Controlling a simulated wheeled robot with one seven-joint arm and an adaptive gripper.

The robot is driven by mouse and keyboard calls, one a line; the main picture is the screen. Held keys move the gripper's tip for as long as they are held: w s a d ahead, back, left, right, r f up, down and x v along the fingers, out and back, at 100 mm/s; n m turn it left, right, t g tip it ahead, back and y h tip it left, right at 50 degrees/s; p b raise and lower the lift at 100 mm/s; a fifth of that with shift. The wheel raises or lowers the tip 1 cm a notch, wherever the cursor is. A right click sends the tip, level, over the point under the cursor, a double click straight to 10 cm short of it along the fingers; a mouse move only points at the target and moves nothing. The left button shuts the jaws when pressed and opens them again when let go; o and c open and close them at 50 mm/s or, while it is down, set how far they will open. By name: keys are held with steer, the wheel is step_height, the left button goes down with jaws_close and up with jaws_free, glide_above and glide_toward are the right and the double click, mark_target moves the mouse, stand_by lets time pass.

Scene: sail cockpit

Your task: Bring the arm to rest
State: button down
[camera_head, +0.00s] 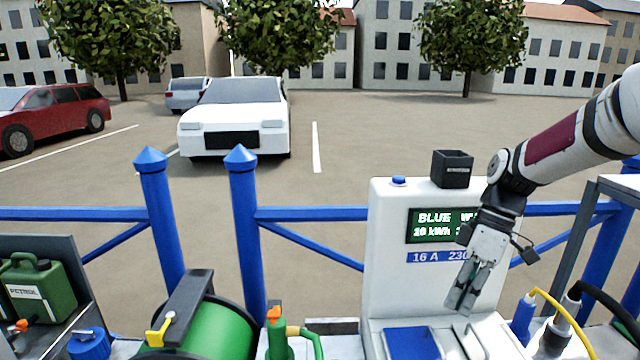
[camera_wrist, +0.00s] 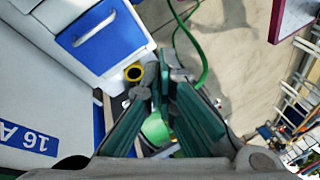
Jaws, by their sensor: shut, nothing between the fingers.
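My gripper (camera_head: 461,300) hangs pointing down in front of the right part of the white charging post (camera_head: 390,270), at the end of my arm coming in from the right. Its fingers are shut with nothing between them. In the wrist view the green-lined fingers (camera_wrist: 165,100) show large in the middle, and the post's blue flap (camera_wrist: 100,38) lies to their upper left. In the head view I cannot tell whether the fingertips touch the post's lower ledge.
A black box (camera_head: 452,168) sits on the post. A green cable reel (camera_head: 215,328), petrol can (camera_head: 38,290) and blue railing (camera_head: 310,213) are further left.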

steer(key=s+a+r+m+t+h, duration=0.1)
steer(key=s+a+r+m+t, duration=0.1)
steer(key=s, duration=0.5)
steer(key=s+a+r+m+t+h, duration=0.1)
steer(key=s+a+r+m+t, duration=0.1)
steer(key=s+r+m, duration=0.2)
steer(key=s+a+r+m+t+h, duration=0.1)
steer(key=s+r+m+t, duration=0.2)
steer(key=s+m, duration=0.3)
steer(key=s, duration=0.5)
steer(key=shift+a+r+h, duration=0.15)
steer(key=shift+a+h, duration=0.25)
steer(key=shift+d, duration=0.1)
